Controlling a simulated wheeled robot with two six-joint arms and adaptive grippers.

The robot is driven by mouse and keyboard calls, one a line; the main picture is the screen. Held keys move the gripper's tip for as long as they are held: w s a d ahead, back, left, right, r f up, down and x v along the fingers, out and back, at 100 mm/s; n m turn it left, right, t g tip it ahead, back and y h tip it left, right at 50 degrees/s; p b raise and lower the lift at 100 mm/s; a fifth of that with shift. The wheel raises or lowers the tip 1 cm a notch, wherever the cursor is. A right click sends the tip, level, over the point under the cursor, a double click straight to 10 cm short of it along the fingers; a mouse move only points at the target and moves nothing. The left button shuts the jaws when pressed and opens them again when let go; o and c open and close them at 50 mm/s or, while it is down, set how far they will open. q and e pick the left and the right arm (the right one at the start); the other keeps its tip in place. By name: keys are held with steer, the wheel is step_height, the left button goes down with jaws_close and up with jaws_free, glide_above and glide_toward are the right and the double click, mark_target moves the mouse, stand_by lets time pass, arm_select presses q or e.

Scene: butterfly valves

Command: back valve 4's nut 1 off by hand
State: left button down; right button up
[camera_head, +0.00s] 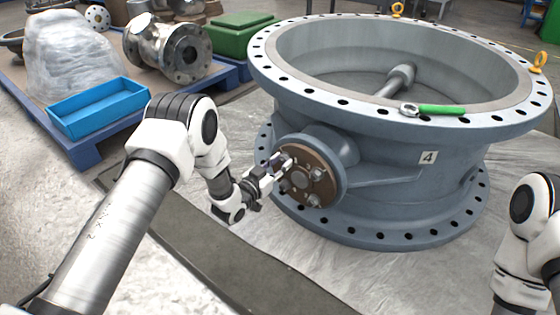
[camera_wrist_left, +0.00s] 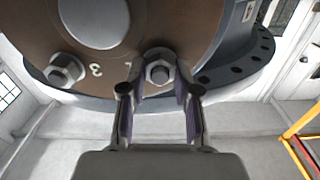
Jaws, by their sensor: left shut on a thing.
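Valve 4 (camera_head: 400,185) is a large grey-blue ring body with a "4" plate (camera_head: 428,157) on its side. A round brown cover plate (camera_head: 325,185) on its neck carries several nuts and a central boss; the plate fills the upper left wrist view (camera_wrist_left: 190,20). My left gripper (camera_head: 281,163) is at the plate's upper left edge, its fingers closed around a hex nut (camera_wrist_left: 158,70) that sits at the plate. Another nut (camera_wrist_left: 66,70), near a "3" mark, is free. My right gripper is out of view.
A green-handled wrench (camera_head: 440,110) lies on the valve's top rim. An empty blue tray (camera_head: 105,107) stands on a blue pallet at left, near a wrapped bundle (camera_head: 70,60) and a metal valve body (camera_head: 170,50). Yellow eyebolts (camera_head: 540,60) rise from the rim.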

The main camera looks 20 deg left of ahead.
arm_select(q)
steer(key=n+p, duration=0.2)
steer(key=shift+r+n, duration=0.2)
steer(key=shift+n, duration=0.1)
steer(key=n+p, duration=0.2)
steer(key=n, duration=0.1)
steer(key=shift+n, duration=0.3)
steer(key=n+p, duration=0.1)
steer(key=n, duration=0.1)
steer(key=shift+f+n, duration=0.1)
steer(key=shift+n, duration=0.3)
steer(key=n+p, duration=0.1)
steer(key=n, duration=0.2)
steer(key=n+p, duration=0.1)
steer(key=n, duration=0.5)
steer(key=shift+f+p, duration=0.1)
steer(key=shift+p, duration=0.25)
steer(key=n, duration=0.4)
steer(key=shift+n+p, duration=0.35)
steer(key=shift+n, duration=0.05)
